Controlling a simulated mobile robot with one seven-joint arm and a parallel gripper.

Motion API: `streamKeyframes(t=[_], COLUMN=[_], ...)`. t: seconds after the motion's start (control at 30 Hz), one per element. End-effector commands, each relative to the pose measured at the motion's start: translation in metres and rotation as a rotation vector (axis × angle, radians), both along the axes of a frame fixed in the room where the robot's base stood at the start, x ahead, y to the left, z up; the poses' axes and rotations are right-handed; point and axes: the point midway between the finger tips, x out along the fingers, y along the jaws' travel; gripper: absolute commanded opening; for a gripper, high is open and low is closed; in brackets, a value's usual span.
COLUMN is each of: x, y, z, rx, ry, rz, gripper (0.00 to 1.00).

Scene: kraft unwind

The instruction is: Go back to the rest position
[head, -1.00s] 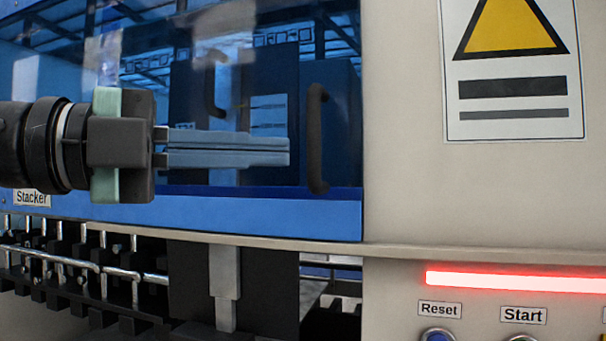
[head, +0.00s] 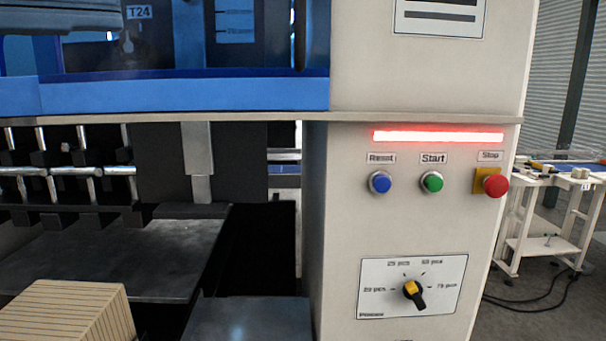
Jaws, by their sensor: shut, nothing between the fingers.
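In the head view, only the grey fingers of my gripper (head: 80,20) show, at the top left edge. They lie together and point right, in front of the machine's blue-tinted window (head: 265,40). They are shut with nothing between them. The rest of my gripper and my arm is out of the picture, so the arm's full pose is hidden.
The machine's beige panel (head: 340,215) carries a lit red bar (head: 437,136), blue Reset (head: 380,181), green Start (head: 432,181) and red Stop (head: 494,182) buttons, and a dial (head: 413,291). A kraft stack (head: 68,312) sits lower left. A white table (head: 545,210) stands right.

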Motion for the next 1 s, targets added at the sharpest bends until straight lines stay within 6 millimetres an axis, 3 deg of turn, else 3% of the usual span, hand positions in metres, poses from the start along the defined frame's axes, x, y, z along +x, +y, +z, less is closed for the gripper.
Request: streamKeyframes(t=[0.1,0.3,0.47,0.57,0.73,0.9,1.0], x=[0.033,0.077,0.094,0.085,0.035,-0.019,-0.036], y=[-0.015,-0.042,-0.078,-0.104,-0.141,-0.16,-0.163], z=[-0.015,-0.034,-0.048,-0.05,-0.042,-0.033,-0.03], rx=[-0.131,-0.401,-0.714,-0.937,-1.262,-1.446,-1.492], ry=[0.08,0.171,0.191,0.16,0.059,-0.021,-0.045], rz=[0.079,0.222,0.312,0.318,0.214,0.068,0.019], gripper=[0.0,0.0,0.0,0.0,0.0,0.0,0.0])
